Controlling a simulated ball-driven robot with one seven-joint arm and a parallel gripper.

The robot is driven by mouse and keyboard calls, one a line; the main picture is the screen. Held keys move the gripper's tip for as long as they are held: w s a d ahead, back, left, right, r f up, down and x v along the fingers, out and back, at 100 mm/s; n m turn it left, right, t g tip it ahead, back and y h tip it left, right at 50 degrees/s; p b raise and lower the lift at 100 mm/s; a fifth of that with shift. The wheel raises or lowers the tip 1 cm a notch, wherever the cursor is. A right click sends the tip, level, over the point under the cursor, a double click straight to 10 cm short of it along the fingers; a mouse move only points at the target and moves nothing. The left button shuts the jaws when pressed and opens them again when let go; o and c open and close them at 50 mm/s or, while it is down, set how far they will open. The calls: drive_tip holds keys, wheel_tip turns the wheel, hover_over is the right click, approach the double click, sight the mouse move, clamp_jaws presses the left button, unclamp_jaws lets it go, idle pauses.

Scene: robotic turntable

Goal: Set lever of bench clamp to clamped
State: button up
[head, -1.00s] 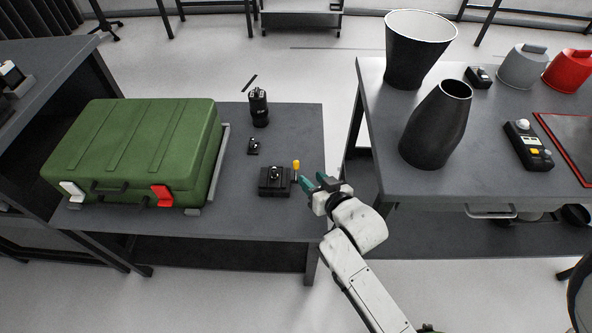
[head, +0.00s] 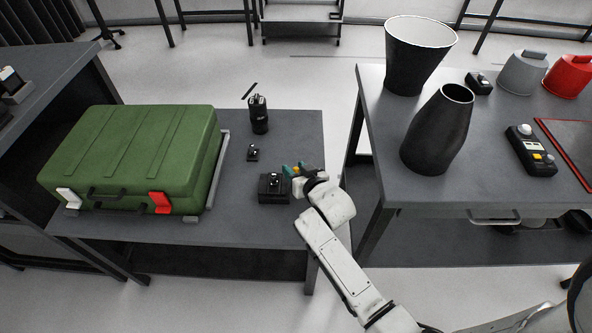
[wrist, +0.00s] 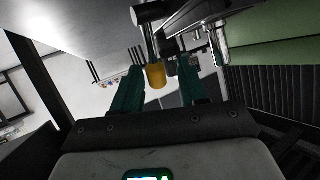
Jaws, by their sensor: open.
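The bench clamp (head: 272,189) is a small dark block near the right side of the low grey table. Its lever has a yellow knob (wrist: 156,75), which shows in the wrist view at the end of a dark and metal arm. My gripper (head: 293,169) is at the clamp's right side, with its teal fingers spread. In the wrist view the knob lies between the two open fingers of my gripper (wrist: 161,67), with gaps visible on both sides. In the head view my gripper hides most of the lever.
A green case (head: 135,155) with red and white latches fills the table's left. A small black part (head: 253,153) and a black cylinder (head: 259,115) stand behind the clamp. A higher table (head: 460,188) with dark vases is at the right.

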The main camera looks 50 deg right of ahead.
drive_tip(key=shift+c, duration=0.2)
clamp_jaws()
drive_tip(key=shift+w+r+g+y+p, duration=0.15)
drive_tip(key=shift+r+g+y+p, duration=0.2)
drive_tip(key=shift+p, duration=0.7)
drive_tip(key=shift+w+d+f+p, duration=0.15)
drive_tip(key=shift+f+p, duration=0.25)
drive_tip(key=shift+p, duration=0.15)
drive_tip(key=shift+o, duration=0.2)
unclamp_jaws()
drive_tip(key=shift+d, duration=0.1)
